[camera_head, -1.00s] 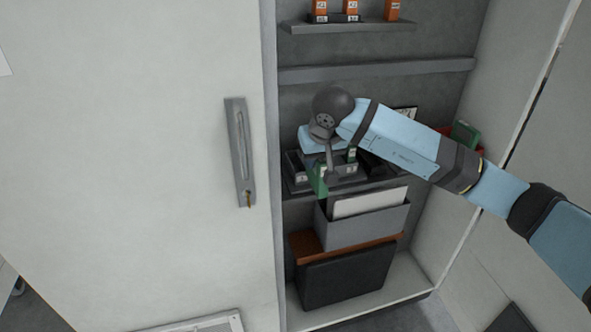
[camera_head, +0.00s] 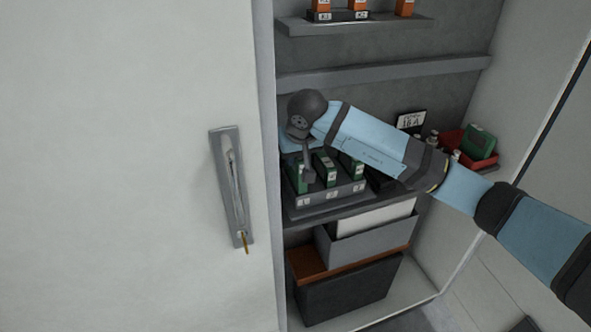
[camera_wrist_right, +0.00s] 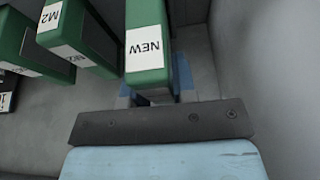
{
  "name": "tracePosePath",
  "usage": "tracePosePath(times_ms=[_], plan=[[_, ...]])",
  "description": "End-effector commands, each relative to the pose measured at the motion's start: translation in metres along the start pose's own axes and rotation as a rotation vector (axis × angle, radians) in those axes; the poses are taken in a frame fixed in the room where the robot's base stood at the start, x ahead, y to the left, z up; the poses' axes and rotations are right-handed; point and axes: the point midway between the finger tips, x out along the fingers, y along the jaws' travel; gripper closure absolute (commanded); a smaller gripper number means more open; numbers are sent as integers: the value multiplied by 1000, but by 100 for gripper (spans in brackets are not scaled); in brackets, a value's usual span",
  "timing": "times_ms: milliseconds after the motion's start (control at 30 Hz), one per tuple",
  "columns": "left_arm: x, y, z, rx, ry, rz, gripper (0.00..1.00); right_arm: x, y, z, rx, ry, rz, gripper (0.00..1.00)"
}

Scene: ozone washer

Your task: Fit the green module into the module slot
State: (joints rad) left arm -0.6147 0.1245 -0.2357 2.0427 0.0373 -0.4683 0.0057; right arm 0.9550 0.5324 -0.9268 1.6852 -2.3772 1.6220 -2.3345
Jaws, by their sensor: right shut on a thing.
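The green module with a white NEW label (camera_wrist_right: 147,50) is between the fingers of my right gripper (camera_wrist_right: 155,85), which is shut on it. In the head view my right gripper (camera_head: 308,172) points down at the left end of a dark module rack (camera_head: 330,200), with the held green module (camera_head: 299,181) upright at the leftmost position. I cannot tell whether it is fully seated. Two other green modules stand in the rack, one in the middle (camera_head: 325,168) and one at the right (camera_head: 357,168). My left gripper is not in view.
The rack stands on a cabinet shelf, beside the cabinet's left door (camera_head: 150,120). To the right are a red tray (camera_head: 453,139) with a green block (camera_head: 479,140). Above is a shelf (camera_head: 400,24) with orange modules; below is a grey box (camera_head: 365,246) holding white sheets.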

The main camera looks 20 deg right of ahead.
Motion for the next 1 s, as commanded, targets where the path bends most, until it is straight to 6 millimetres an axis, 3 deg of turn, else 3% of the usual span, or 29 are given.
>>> tracePosePath(times_ms=[333, 700, 733, 833, 1000], plan=[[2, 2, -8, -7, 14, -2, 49, 35, 0, 15, 1, -1, 0, 100], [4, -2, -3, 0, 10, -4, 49, 41, 0, 16, 0, 2, 1, 100], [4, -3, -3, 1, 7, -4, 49, 41, 0, 17, 0, 2, 1, 72], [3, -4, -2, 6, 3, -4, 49, 40, 0, 16, 0, 1, 0, 49], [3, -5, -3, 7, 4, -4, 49, 40, 0, 16, 0, 1, 0, 49]])
